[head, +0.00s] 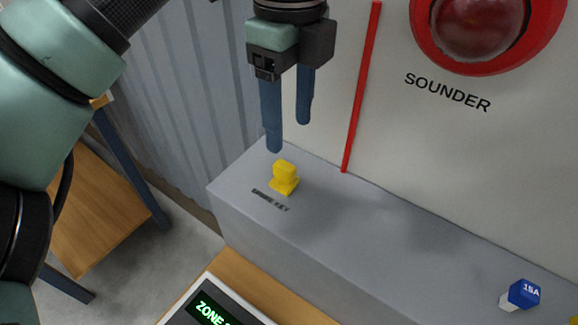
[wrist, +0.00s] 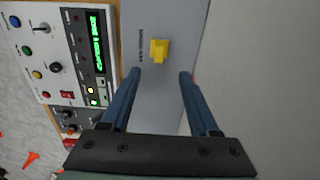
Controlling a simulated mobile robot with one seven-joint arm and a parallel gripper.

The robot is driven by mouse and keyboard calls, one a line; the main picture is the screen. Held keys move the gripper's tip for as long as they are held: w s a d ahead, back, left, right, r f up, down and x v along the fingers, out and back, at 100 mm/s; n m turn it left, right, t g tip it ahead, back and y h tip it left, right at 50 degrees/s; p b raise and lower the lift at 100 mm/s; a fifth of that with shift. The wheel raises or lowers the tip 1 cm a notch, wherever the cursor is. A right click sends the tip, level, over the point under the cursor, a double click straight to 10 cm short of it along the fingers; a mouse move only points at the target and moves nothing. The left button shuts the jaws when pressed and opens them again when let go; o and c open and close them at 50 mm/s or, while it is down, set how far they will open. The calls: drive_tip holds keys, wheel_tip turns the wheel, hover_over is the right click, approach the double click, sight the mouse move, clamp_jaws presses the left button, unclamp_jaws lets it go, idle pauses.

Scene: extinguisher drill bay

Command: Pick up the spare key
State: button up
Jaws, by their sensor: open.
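The spare key appears to be the small yellow piece (head: 284,178) standing on a grey ledge (head: 340,235), near the ledge's left end. A small dark label, too small to read, lies beside it. The yellow piece (wrist: 159,50) also shows in the wrist view, ahead of the fingertips and between their lines. My gripper (head: 289,136) is open and empty, with two blue fingers pointing down above the ledge. The fingertips are apart from the yellow piece. In the wrist view my gripper (wrist: 160,75) has a wide gap between its fingers.
A wall with a red sounder (head: 480,25) and a red vertical strip (head: 360,90) rises behind the ledge. A blue and white block (head: 520,295) marked 15A sits on the ledge at right. A control panel (wrist: 62,50) with buttons lies beside the ledge. The ledge's middle is clear.

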sight(288, 166)
wheel_tip(288, 166, down, 9)
drive_tip(key=shift+s+a+r, duration=0.1)
clamp_jaws()
idle(0.6)
